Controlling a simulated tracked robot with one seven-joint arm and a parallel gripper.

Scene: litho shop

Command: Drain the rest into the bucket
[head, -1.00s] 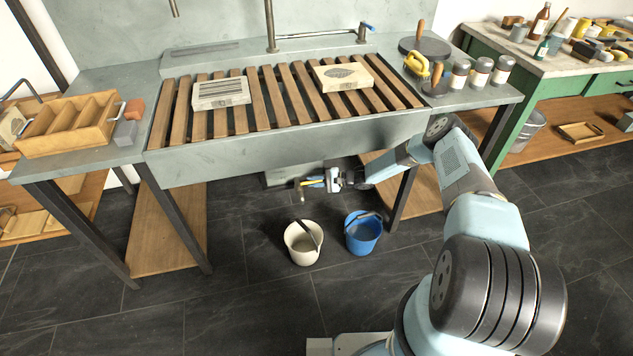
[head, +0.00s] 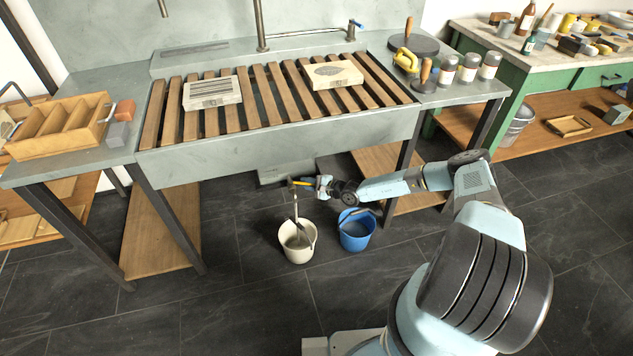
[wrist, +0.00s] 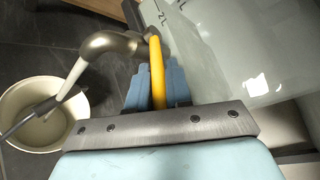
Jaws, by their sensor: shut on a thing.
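A yellow lever (wrist: 157,75) sits on a metal tap (wrist: 110,42) at a translucent tank (wrist: 240,60) with a "2L" mark. My gripper (wrist: 153,88) has its blue fingers closed around the lever; it also shows under the sink in the head view (head: 322,186). A pale stream (wrist: 72,78) runs from the tap's spout down into the cream bucket (wrist: 22,102). In the head view the cream bucket (head: 298,254) stands on the floor below the tap, with a grey stick leaning in it. The liquid level in the tank is hard to tell.
A blue bucket (head: 355,240) stands just right of the cream one. The sink (head: 280,152) overhangs the tap, and its dark legs stand either side. The tiled floor in front of the buckets is clear.

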